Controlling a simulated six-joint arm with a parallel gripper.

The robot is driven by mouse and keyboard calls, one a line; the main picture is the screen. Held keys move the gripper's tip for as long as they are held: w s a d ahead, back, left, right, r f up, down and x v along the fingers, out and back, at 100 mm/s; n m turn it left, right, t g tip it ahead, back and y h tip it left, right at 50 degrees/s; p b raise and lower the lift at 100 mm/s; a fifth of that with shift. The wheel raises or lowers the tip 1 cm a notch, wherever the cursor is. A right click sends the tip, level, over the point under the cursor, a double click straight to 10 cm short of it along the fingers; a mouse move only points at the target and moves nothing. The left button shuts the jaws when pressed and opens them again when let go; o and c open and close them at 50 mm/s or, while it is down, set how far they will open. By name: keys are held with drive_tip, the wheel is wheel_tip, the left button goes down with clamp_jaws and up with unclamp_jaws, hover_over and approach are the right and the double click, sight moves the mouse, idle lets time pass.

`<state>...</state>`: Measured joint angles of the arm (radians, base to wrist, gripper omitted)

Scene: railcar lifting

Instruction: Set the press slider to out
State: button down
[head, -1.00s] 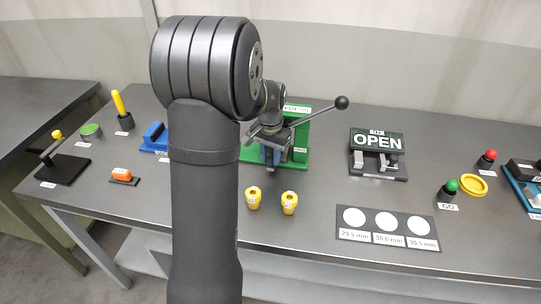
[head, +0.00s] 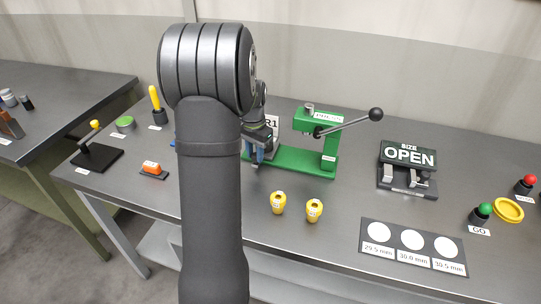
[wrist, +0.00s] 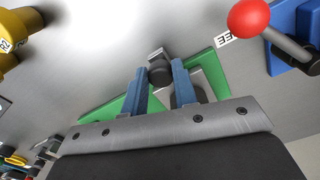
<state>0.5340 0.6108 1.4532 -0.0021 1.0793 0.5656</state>
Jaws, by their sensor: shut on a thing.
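The green press (head: 320,160) stands at mid-table, with its dark-knobbed lever reaching to the right. My gripper (head: 258,158) is at the left end of the press base, clear of its upright frame. In the wrist view, the blue fingers of my gripper (wrist: 161,68) are shut on a dark round knob (wrist: 160,75), which I take to be the slider's handle. A grey plate (wrist: 207,82), perhaps the slider, lies over the green base (wrist: 215,65). My gripper hides most of the slider in the head view.
Two yellow cups (head: 278,202) stand in front of the press. The OPEN size gauge (head: 408,165) is to its right. A red-knobbed lever on a blue block (wrist: 290,35) is close by in the wrist view. Bare table lies between.

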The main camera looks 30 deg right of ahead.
drive_tip(key=shift+w+a+r, duration=0.1)
drive_tip(key=shift+w+a, duration=0.05)
drive_tip(key=shift+w, duration=0.05)
drive_tip(key=c, duration=1.1)
unclamp_jaws()
drive_tip(key=shift+c, duration=0.2)
wheel_tip(320, 180, up, 17)
drive_tip(key=shift+r, duration=0.2)
drive_tip(key=shift+f, duration=0.2)
wheel_tip(320, 180, down, 17)
drive_tip(key=shift+s+f, duration=0.1)
drive_tip(key=shift+s+d, duration=0.1)
drive_tip(key=shift+d, duration=0.1)
